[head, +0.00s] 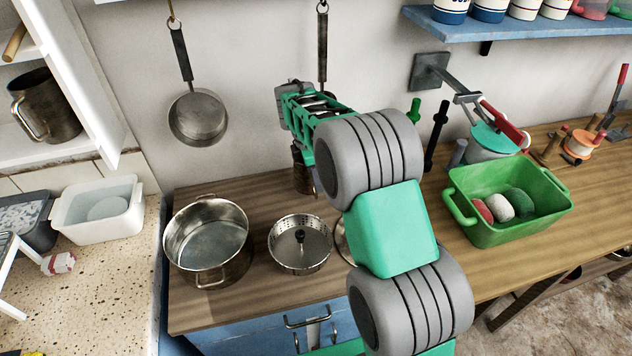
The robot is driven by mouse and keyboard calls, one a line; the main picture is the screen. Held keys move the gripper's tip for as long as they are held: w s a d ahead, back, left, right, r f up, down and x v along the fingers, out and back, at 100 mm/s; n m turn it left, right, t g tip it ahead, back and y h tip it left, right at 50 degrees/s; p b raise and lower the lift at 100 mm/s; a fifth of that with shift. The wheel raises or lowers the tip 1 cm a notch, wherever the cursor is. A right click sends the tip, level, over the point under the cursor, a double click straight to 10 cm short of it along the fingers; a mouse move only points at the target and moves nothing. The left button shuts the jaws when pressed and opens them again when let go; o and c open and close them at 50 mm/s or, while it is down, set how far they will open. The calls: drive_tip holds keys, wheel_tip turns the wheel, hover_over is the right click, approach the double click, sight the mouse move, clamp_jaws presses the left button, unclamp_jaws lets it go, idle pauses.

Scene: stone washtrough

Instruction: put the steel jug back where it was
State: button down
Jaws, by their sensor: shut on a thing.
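A dark, shiny metal jug (45,107) with a loop handle stands upright on the open white shelf at the far left, apart from my gripper. My gripper (283,105) is in the middle, in front of the wall and above the back of the wooden counter. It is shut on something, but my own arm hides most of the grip. A dark brownish metal piece (302,172) shows just below it, left of my arm link. I cannot tell whether this piece is in the jaws or stands on the counter, nor whether it is a jug.
A steel pot (208,242) and a strainer (300,244) stand on the wooden counter. A pan (198,117) hangs on the wall; another handle (322,48) hangs behind my gripper. A green tub (520,213) stands at right, a white tub (98,213) at left.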

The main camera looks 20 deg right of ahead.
drive_tip(key=shift+w+d+f+p, duration=0.1)
drive_tip(key=shift+w+f+p, duration=0.1)
drive_tip(key=shift+f, duration=0.5)
drive_tip(key=shift+w+d+f+p, duration=0.15)
drive_tip(key=shift+w+f, duration=0.1)
drive_tip(key=shift+f, duration=0.5)
drive_tip(key=shift+w+f+p, duration=0.15)
drive_tip(key=shift+w+f, duration=0.05)
drive_tip(key=shift+f, duration=0.5)
drive_tip(key=shift+f, duration=0.15)
drive_tip(key=c, duration=0.8)
unclamp_jaws()
drive_tip(key=s+r+m, duration=0.2)
drive_tip(key=r, duration=0.6)
drive_tip(key=s+r+m, duration=0.2)
drive_tip(key=s+r, duration=0.1)
drive_tip(key=r, duration=0.5)
drive_tip(key=s+a+m+t, duration=0.1)
drive_tip(key=s+m, duration=0.3)
drive_tip(key=s, duration=0.3)
drive_tip(key=s+m+t+y, duration=0.1)
drive_tip(key=s+m, duration=0.4)
drive_tip(key=s, duration=0.2)
drive_tip(key=s+a+f+m+t, duration=0.1)
drive_tip(key=s+m, duration=0.3)
drive_tip(key=s, duration=0.3)
drive_tip(key=shift+a+m+t+y, duration=0.35)
drive_tip(key=shift+m+t+y, duration=0.05)
